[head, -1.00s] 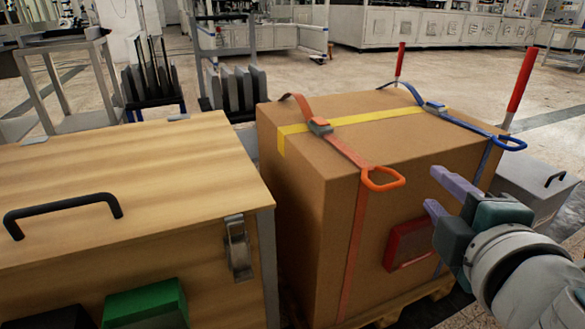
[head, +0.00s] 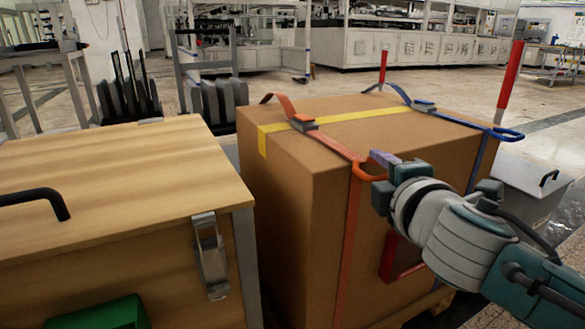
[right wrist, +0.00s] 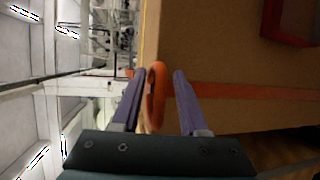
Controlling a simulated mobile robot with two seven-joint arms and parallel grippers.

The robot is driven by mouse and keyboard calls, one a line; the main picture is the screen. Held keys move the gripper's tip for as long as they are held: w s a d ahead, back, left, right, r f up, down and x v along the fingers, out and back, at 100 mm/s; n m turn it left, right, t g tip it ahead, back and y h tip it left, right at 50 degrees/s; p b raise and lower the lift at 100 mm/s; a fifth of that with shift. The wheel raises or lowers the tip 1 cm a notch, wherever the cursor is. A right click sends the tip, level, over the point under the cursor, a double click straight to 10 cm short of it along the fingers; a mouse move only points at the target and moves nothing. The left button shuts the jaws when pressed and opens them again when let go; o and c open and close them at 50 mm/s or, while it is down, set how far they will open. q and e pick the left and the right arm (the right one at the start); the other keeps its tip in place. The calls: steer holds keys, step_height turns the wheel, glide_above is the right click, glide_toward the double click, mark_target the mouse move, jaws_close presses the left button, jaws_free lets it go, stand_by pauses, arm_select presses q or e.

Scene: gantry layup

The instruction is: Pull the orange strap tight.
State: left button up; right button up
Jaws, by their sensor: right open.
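The orange strap (head: 332,145) runs over the top of a large cardboard box (head: 290,190), through a grey buckle (head: 303,122), and down the front face. Its looped end (head: 362,172) sticks out at the top front edge. My right gripper (head: 377,165) is at this loop and partly covers it. In the right wrist view the orange loop (right wrist: 157,92) stands between the two open purple fingers of my right gripper (right wrist: 157,76), nearer the left finger. The fingers are not closed on it. My left gripper is not in view.
A blue strap (head: 450,118) with its own loop lies on the box's right side. A red post (head: 510,80) rises behind it. A grey bin (head: 530,180) is at right.

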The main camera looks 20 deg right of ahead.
steer(key=shift+w, duration=0.1)
jaws_close()
steer(key=shift+f, duration=0.1)
steer(key=shift+d+f, duration=0.1)
stand_by(1.2)
